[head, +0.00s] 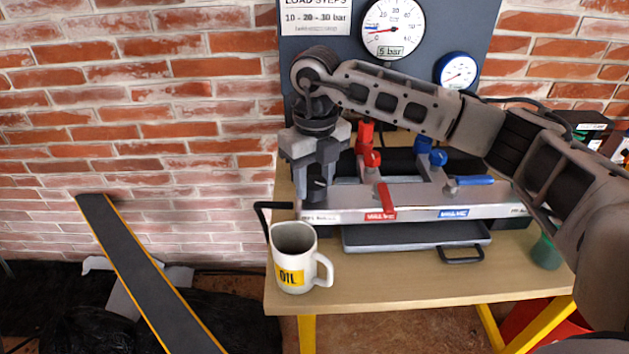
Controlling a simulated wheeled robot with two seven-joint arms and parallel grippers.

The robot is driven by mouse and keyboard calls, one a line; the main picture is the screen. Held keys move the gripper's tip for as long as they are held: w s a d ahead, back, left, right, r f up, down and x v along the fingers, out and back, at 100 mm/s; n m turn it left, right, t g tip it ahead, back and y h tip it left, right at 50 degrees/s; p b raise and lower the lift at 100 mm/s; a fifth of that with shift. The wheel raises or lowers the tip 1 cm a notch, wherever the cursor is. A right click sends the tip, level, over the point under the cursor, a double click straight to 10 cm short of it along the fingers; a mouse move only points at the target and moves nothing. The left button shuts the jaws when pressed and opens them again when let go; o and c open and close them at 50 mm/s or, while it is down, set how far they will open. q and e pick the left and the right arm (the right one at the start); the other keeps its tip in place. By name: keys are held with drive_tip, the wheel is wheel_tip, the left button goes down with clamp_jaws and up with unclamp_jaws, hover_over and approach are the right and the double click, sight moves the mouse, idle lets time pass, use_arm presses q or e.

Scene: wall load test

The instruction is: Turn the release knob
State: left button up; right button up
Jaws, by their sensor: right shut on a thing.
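My right gripper (314,190) reaches in from the right and points down at the left end of the pump unit on the bench. It is shut on a small dark part at that end, which I take to be the release knob (318,183). The fingers hide most of the knob, so its turn angle cannot be read. The pump's metal front rail (345,214) carries a red lever (385,198) and a blue lever (472,180), each with a label below. My left gripper is not in view.
A white oil jug (295,262) stands at the bench's (420,290) front left, just below the gripper. A dark tray (415,236) with a handle lies before the pump. A large gauge (393,27) and a smaller blue-rimmed gauge (457,71) hang behind. A green cup (546,252) stands right.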

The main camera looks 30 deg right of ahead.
sight(315, 181)
drive_tip(key=n, duration=0.2)
drive_tip(key=shift+n+b, duration=0.35)
drive_tip(key=shift+n, duration=0.05)
drive_tip(key=shift+n+b, duration=0.3)
drive_tip(key=shift+n, duration=0.9)
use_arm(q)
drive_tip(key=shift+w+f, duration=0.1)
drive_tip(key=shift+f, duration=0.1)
use_arm(e)
drive_tip(key=shift+n, duration=0.3)
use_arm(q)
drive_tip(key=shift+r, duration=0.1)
use_arm(e)
drive_tip(key=shift+r, duration=0.1)
drive_tip(key=o, duration=1)
use_arm(q)
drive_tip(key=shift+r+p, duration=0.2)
drive_tip(key=shift+p, duration=0.4)
use_arm(e)
wheel_tip(315, 181, up, 16)
drive_tip(key=shift+w+d+f, duration=0.1)
